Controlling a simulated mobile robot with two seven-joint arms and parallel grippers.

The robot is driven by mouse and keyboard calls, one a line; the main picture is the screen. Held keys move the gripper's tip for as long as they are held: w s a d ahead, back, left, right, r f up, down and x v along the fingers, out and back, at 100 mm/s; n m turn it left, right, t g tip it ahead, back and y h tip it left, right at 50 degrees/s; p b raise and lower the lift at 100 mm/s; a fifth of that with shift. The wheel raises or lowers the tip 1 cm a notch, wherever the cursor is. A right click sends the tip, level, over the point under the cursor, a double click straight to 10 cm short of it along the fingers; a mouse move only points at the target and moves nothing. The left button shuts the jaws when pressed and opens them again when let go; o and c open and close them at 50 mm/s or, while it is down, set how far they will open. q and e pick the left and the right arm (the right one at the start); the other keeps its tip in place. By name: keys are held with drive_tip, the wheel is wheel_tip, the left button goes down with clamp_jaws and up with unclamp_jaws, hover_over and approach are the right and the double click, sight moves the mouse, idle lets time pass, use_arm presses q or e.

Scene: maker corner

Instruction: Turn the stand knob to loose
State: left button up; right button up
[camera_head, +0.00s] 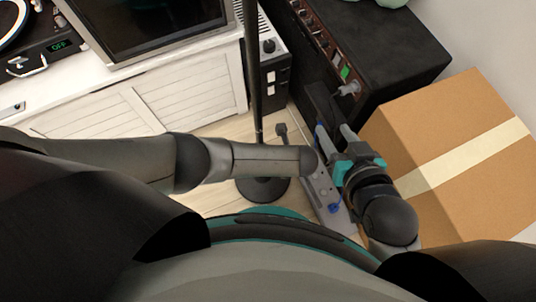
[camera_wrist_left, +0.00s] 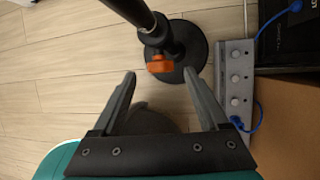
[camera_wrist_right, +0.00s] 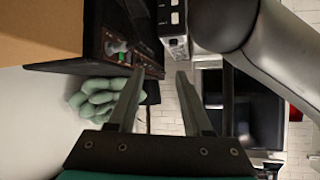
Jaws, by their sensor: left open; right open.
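The stand is a black pole (camera_head: 254,70) on a round black base (camera_head: 263,190) on the floor. In the left wrist view the pole (camera_wrist_left: 132,10) comes in from the top, and an orange knob (camera_wrist_left: 160,64) shows over the base (camera_wrist_left: 193,45). My left gripper (camera_wrist_left: 160,75) is open; the knob appears between its fingertips, apart from both, and its depth is unclear. In the head view my left arm crosses in front of the stand, and its gripper is not clearly seen. My right gripper (camera_head: 334,130) is open and empty near the black amplifier's panel (camera_head: 320,40).
A cardboard box (camera_head: 455,130) stands right of my right gripper. A grey pedal strip (camera_wrist_left: 236,85) with knobs and blue cables lies right of the stand base. A white cabinet (camera_head: 190,90) is at the left. Bare floor (camera_wrist_left: 50,80) lies left of the stand.

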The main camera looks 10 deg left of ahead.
use_arm(q)
drive_tip(key=shift+b+x, duration=1.3)
drive_tip(key=shift+x, duration=0.6)
use_arm(e)
drive_tip(key=shift+s+a+r+m+t+y, duration=0.1)
drive_tip(key=shift+a+r+t+y, duration=0.3)
drive_tip(key=shift+a+t, duration=0.3)
drive_tip(key=shift+s+a+r+m+t+y, duration=0.2)
drive_tip(key=shift+a+r+t, duration=0.3)
drive_tip(key=shift+t, duration=0.4)
drive_tip(key=shift+s+a+r+t+y, duration=0.1)
drive_tip(key=shift+a+r+t+y, duration=0.45)
drive_tip(key=shift+t, duration=0.25)
use_arm(q)
drive_tip(key=shift+c, duration=0.2)
clamp_jaws()
